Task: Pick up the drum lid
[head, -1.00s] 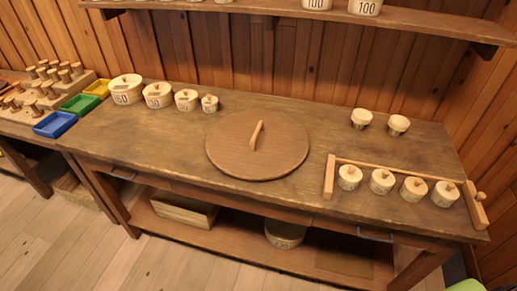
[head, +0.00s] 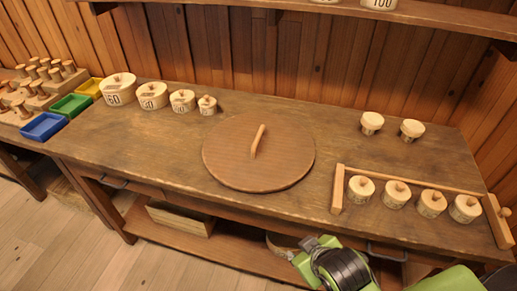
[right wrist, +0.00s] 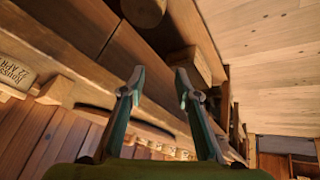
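The drum lid (head: 227,163) is a flat, round brown wooden disc lying on the middle of the workbench. A light wooden bar handle (head: 258,141) stands up from its centre. My right gripper (head: 287,246) enters from the lower right in the head view, in front of the bench's front edge and apart from the lid. In the right wrist view its two fingers (right wrist: 159,78) are spread with nothing between them. I cannot clearly make out the lid in that view. My left gripper is not in view.
The workbench (head: 120,150) has white numbered pots (head: 119,90) at back left, two small cups (head: 372,122) at back right, and a wooden rack (head: 338,190) beside several lidded pots (head: 395,194) at right. A wooden box (head: 180,217) sits on the shelf below. Bare bench surrounds the lid.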

